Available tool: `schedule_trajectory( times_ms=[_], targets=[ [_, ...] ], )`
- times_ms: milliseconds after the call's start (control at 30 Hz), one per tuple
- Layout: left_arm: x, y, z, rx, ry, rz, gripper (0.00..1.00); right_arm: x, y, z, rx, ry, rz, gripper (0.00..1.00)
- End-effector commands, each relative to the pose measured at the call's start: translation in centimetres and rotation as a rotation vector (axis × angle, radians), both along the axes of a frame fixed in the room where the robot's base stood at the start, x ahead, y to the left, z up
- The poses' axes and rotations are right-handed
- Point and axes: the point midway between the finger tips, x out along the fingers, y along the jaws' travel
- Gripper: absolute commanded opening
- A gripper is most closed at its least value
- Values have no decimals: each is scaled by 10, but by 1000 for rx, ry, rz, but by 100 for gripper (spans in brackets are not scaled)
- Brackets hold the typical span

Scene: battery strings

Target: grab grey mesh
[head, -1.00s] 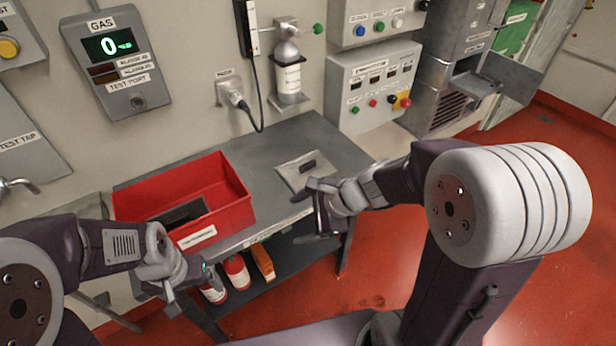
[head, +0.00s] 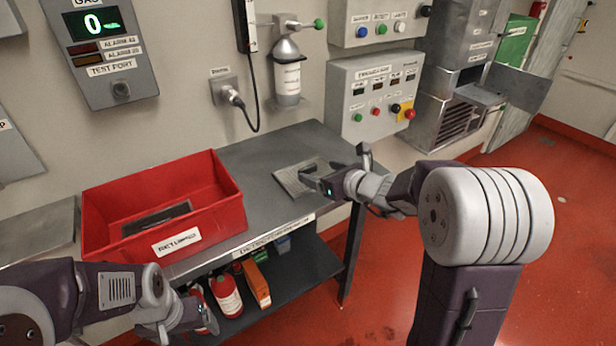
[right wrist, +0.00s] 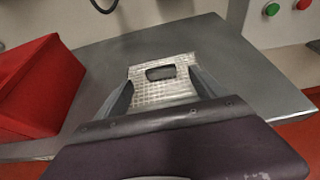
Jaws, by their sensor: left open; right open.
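The grey mesh (head: 288,180) is a flat, light panel with a dark oblong slot, lying on the grey bench top. In the right wrist view the mesh (right wrist: 150,94) shows between the two fingers, its near part hidden by my gripper. My right gripper (head: 336,164) is open and empty at the mesh's right side, with its fingers spread; whether they touch the mesh I cannot tell. My left gripper (head: 188,325) is open and empty, low in front of the bench, below the red bin.
A red bin (head: 222,215) with a label stands on the left of the bench (head: 262,160), with a dark slotted panel (head: 156,217) inside. Red bottles (head: 226,294) and an orange box (head: 256,284) stand on the lower shelf. Control boxes (head: 376,95) hang on the wall behind.

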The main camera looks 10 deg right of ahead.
Motion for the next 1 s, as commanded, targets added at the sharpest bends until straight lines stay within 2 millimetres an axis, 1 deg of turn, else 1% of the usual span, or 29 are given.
schedule_trajectory(
  times_ms=[100,233,333,500,533,567,600,667,700,767,800,833,1000],
  targets=[
    [0,0,-2,0,0,0,85,18,7,-8,1,1,4,80],
    [0,0,-3,0,0,0,85,37,13,-16,1,1,3,80],
    [0,0,-3,0,0,0,85,43,15,-18,1,0,2,80],
    [0,0,-3,0,0,0,85,43,15,-17,-1,0,1,80],
    [0,0,-3,0,0,0,85,43,15,-17,-1,0,1,77],
    [0,0,-3,0,0,0,85,43,15,-17,-1,0,1,69],
    [0,0,-3,0,0,0,85,43,15,-17,-1,0,1,58],
    [0,0,-3,0,0,0,85,43,15,-17,-1,0,1,41],
    [0,0,-3,0,0,0,85,43,15,-17,-1,0,1,30],
    [0,0,-3,0,0,0,85,43,15,-17,-1,0,1,13],
    [0,0,-3,0,0,0,85,43,15,-17,-1,0,1,2],
    [0,0,-3,0,0,0,85,43,15,-17,-1,0,1,0],
    [0,0,-3,0,0,0,85,43,15,-16,1,-3,1,0]
  ],
)
